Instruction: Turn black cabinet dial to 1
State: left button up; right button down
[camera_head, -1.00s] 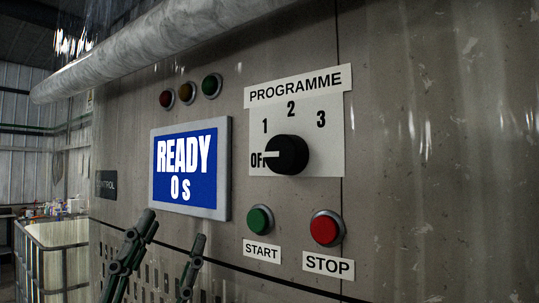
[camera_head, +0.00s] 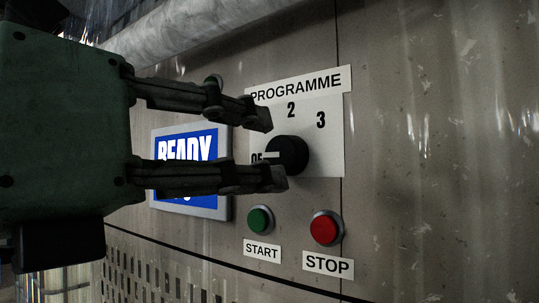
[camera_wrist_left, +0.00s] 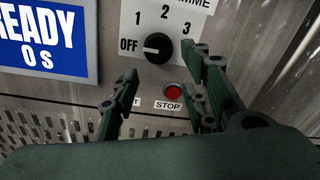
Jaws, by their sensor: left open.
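The black dial (camera_head: 290,154) sits on the white PROGRAMME plate (camera_head: 325,150) on the cabinet front. Its white pointer faces the OFF mark, and this shows clearly on the dial in the left wrist view (camera_wrist_left: 157,49). The 1 mark (camera_wrist_left: 137,18) is up and to the left of the dial there; in the head view my gripper hides it. My left gripper (camera_head: 268,148) is open and empty. Its two fingers point at the dial, one above and one below in the head view.
A blue screen (camera_head: 186,152) reading READY is partly behind my fingers. The green START button (camera_head: 260,219) and red STOP button (camera_head: 326,228) sit below the dial. A thick pipe (camera_head: 170,35) runs along the top. The panel right of the dial is bare.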

aim_at(274, 157)
pick_arm(q)
jog(key=shift+t, duration=0.3)
jog(key=p+x, duration=0.1)
jog(key=x, duration=0.1)
jog(key=p+x, duration=0.1)
jog(key=x, duration=0.1)
jog(key=p+x, duration=0.2)
jog(key=shift+w+a+r, duration=0.3)
jog(key=shift+w+r, duration=0.1)
jog(key=shift+w+d+f, duration=0.15)
jog(key=shift+w+d, duration=0.25)
jog(key=shift+w, duration=0.05)
jog(key=shift+c, duration=0.7)
